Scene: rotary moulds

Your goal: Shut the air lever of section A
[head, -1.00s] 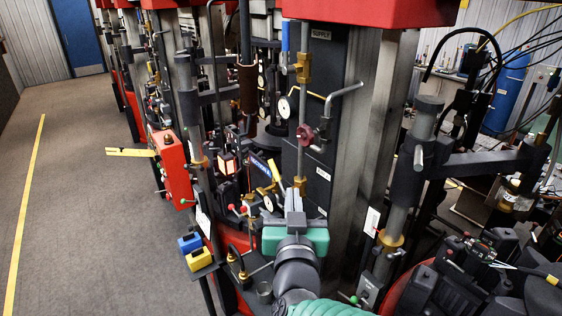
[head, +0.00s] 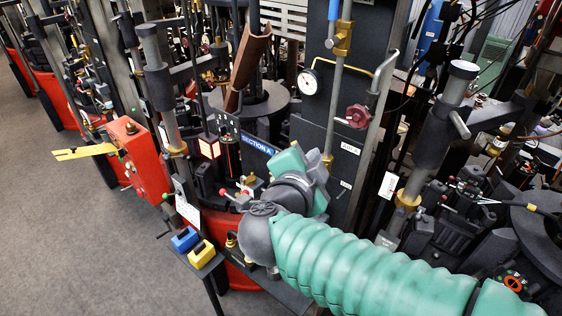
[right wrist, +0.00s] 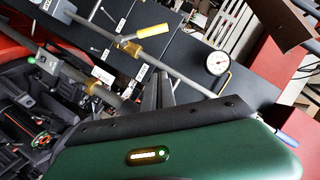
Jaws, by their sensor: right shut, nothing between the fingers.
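The blue SECTION A sign (head: 257,143) is on the dark column in the head view, just left of my right gripper (head: 314,172). A yellow lever (right wrist: 146,33) with a brass valve body (right wrist: 128,50) shows in the right wrist view. It sits on a thin grey pipe and lies at an angle across it. My right gripper's fingers (right wrist: 158,88) are shut and empty, below and apart from the lever in that view. In the head view my gripper and forearm hide the lever. My left gripper is not in view.
A pressure gauge (head: 310,82) and a dark red handwheel (head: 358,116) are on the column close above the gripper. A red box (head: 140,160) with a yellow arm stands at the left. Blue (head: 185,239) and yellow (head: 201,255) blocks stand lower left. Floor is clear far left.

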